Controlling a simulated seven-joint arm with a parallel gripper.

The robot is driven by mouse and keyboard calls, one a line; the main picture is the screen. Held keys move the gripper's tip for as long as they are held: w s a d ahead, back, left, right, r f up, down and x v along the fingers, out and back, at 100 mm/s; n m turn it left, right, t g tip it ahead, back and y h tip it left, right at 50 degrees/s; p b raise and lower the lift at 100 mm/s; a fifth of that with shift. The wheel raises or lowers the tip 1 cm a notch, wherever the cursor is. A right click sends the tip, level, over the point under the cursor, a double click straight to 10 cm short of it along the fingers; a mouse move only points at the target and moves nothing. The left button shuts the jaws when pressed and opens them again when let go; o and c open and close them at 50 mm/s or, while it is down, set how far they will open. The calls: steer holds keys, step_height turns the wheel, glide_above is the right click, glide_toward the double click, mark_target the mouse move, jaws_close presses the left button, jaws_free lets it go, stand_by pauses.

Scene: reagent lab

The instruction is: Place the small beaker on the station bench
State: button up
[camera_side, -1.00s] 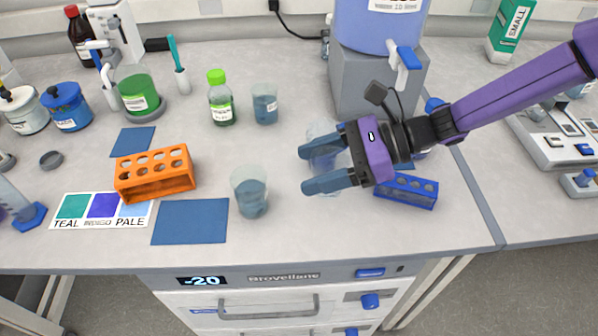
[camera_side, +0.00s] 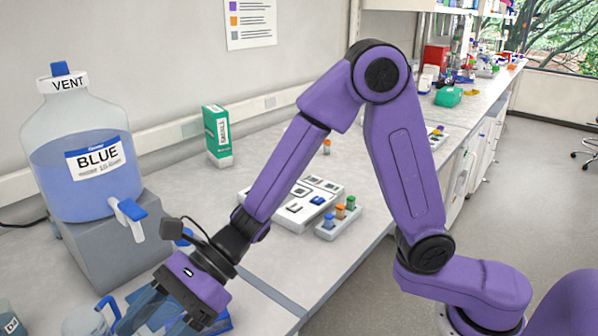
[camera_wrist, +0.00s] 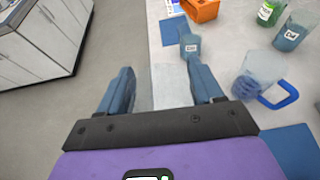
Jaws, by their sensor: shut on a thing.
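My gripper (camera_side: 163,316) is low at the left in the side view, over the bench. Its blue fingers are spread around the small beaker, whose clear glass is hard to make out between them. In the wrist view the gripper (camera_wrist: 160,80) spans the bench's front edge, with floor visible in the gap. The bench surface right of the seam (camera_side: 300,262) lies to the right of my gripper. I cannot tell from a label whether this is the station bench.
A jug with a blue handle (camera_wrist: 262,70) stands beside my gripper. Beakers of blue liquid (camera_wrist: 189,46) (camera_wrist: 295,36) stand farther off. A BLUE dispenser (camera_side: 85,165) is at left.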

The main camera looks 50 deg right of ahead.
steer(key=w+d+m+t+h, duration=0.1)
steer(key=w+d+m+t, duration=0.15)
steer(key=w+d, duration=0.5)
steer(key=w+d+m+t, duration=0.25)
steer(key=w+d, duration=0.25)
steer(key=d, duration=0.6)
steer(key=w+d+m+t+h, duration=0.2)
steer(key=d, duration=0.7)
steer(key=w+d+m+t+h, duration=0.1)
steer(key=w+d+m+t, duration=0.1)
steer(key=d, duration=0.7)
steer(key=s+d+m+t+h, duration=0.1)
steer(key=s+d+m+h, duration=0.3)
steer(key=d, duration=0.8)
steer(key=s+d+m+t+h, duration=0.2)
steer(key=s+d, duration=0.4)
steer(key=d, duration=0.5)
steer(key=s+d+m+t+h, duration=0.1)
steer(key=s+d+m+h, duration=0.35)
steer(key=d, duration=0.75)
steer(key=shift+n+y, duration=0.55)
steer(key=shift+n, duration=0.3)
steer(key=w+d+f, duration=0.4)
steer(key=f, duration=0.1)
steer(key=w+d+f, duration=0.5)
steer(key=shift+w+d, duration=0.1)
steer(key=shift+f, duration=1.4)
